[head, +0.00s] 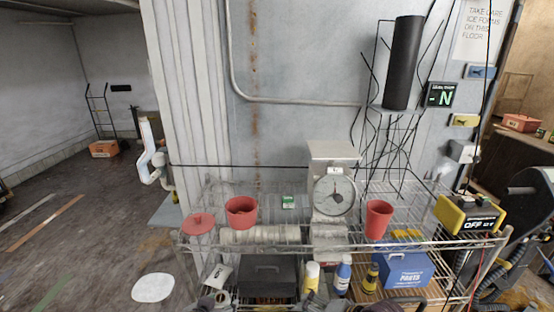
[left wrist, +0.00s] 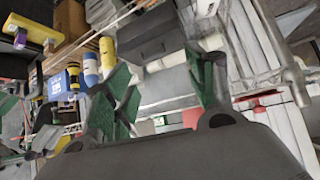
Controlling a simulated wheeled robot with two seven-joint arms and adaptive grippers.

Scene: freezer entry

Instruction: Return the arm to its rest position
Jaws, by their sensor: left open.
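My left gripper (left wrist: 165,85) shows in the left wrist view, its two green-padded fingers spread apart with nothing held between them. Beyond the fingers, the view shows the wire rack tilted, with a dark box (left wrist: 140,38) on its lower shelf. In the head view neither gripper can be made out; only small dark shapes show at the bottom edge, too cut off to identify. The right gripper shows in no view.
A wire rack (head: 330,243) stands ahead against the wall. On its top are a red pot (head: 241,211), a red lid (head: 198,223), a dial scale (head: 333,193) and a red cup (head: 378,219). Below are bottles and a blue box (head: 405,271). Open floor (head: 70,215) lies left.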

